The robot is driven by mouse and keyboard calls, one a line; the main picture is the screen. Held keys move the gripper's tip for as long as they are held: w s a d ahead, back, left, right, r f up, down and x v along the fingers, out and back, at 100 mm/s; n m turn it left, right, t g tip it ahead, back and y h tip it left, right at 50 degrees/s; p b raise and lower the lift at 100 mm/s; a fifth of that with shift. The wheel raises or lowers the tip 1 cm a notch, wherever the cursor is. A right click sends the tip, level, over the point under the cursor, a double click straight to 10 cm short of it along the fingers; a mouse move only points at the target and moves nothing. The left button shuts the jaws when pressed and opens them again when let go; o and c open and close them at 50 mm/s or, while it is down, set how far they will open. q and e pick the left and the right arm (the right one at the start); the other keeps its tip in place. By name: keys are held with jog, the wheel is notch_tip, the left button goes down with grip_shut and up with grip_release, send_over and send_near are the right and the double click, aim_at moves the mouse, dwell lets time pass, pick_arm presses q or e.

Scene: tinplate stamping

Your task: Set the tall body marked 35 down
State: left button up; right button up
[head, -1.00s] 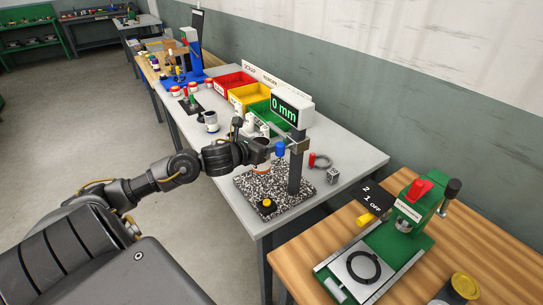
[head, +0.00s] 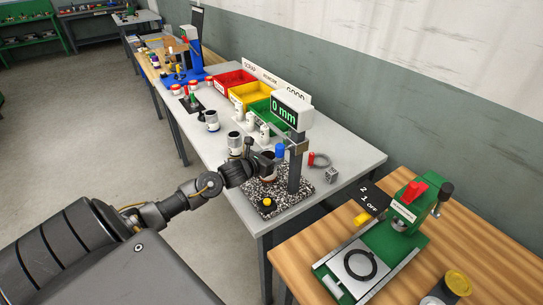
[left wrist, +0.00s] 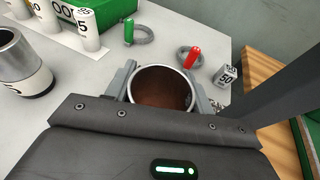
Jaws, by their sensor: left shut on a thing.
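My left gripper (head: 267,164) is at the gauge stand, over its black-and-white speckled base plate (head: 246,188). In the left wrist view its two fingers (left wrist: 162,90) are shut on the sides of a round, open-topped tin body (left wrist: 164,84) with a brown inside. The body's marking is hidden, so I cannot read a 35. The body looks upright at the plate; I cannot tell whether its bottom touches. The gauge display (head: 285,107) reads 0 mm. My right gripper is not in view.
The gauge's dark post (head: 296,170) stands just right of the gripper. A yellow button (head: 267,203) sits at the plate's front. Another tin body (left wrist: 22,62) stands to the left. Red, yellow and green bins (head: 258,112) line the back. A green press (head: 405,215) is at right.

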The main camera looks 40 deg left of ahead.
pick_arm(q)
jog(key=o, duration=1)
jog(key=shift+f, duration=0.1)
jog(key=shift+c, duration=0.2)
jog(key=b+v, duration=0.2)
jog(key=v, duration=1)
jog(key=shift+b, duration=0.3)
